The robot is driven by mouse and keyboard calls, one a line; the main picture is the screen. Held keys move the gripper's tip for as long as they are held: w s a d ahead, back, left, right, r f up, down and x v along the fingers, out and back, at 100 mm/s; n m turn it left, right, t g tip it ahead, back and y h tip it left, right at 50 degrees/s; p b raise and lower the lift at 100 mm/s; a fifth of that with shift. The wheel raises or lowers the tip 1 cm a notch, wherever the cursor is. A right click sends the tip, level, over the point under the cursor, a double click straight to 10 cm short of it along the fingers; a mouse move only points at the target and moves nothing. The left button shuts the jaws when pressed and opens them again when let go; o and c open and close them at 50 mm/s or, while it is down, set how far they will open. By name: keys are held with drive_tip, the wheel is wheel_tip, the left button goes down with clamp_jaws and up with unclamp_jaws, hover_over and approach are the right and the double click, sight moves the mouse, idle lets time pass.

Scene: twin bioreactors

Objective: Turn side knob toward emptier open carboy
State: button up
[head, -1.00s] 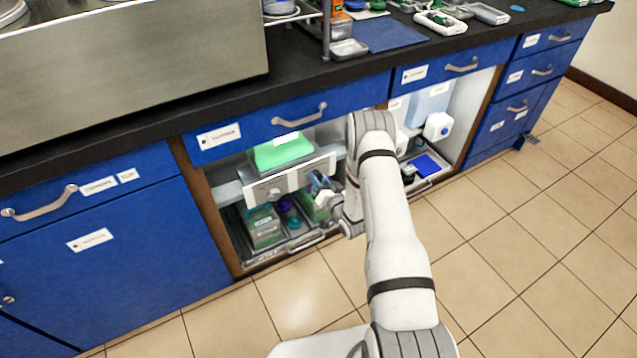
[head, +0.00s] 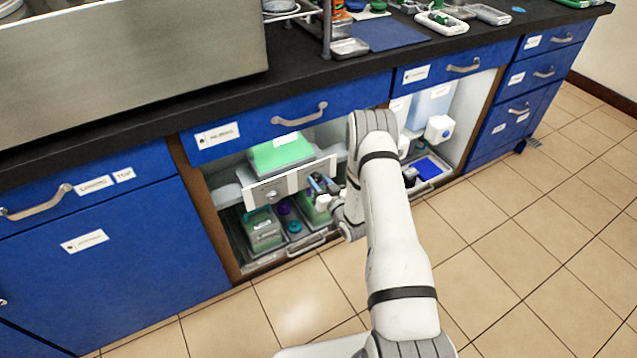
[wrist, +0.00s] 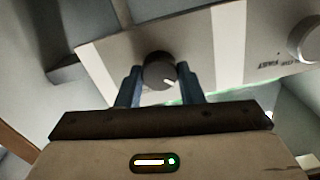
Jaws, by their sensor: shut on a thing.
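A dark round knob (wrist: 159,72) with a white pointer mark sits on a pale panel (wrist: 100,60) with white stripes in the wrist view. My gripper (wrist: 160,88) has its two blue fingers closed on either side of this knob. In the head view my gripper (head: 318,184) is at the right part of the panel (head: 260,195), below the blue drawer, and the arm and fingers hide the held knob. A container with bright green liquid (head: 281,153) stands behind the panel. Its fill level is hard to judge.
A second, paler knob (wrist: 306,40) is on the same panel, beside upside-down lettering. Green boxes (head: 263,232) stand in a tray below the panel. In the right bay are a light-blue container (head: 430,103) and a white box (head: 439,128). The tiled floor in front is clear.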

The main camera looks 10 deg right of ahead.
drive_tip(key=o, duration=1)
drive_tip(key=p+v, duration=0.1)
drive_tip(key=v, duration=0.7)
drive_tip(key=shift+p, duration=0.35)
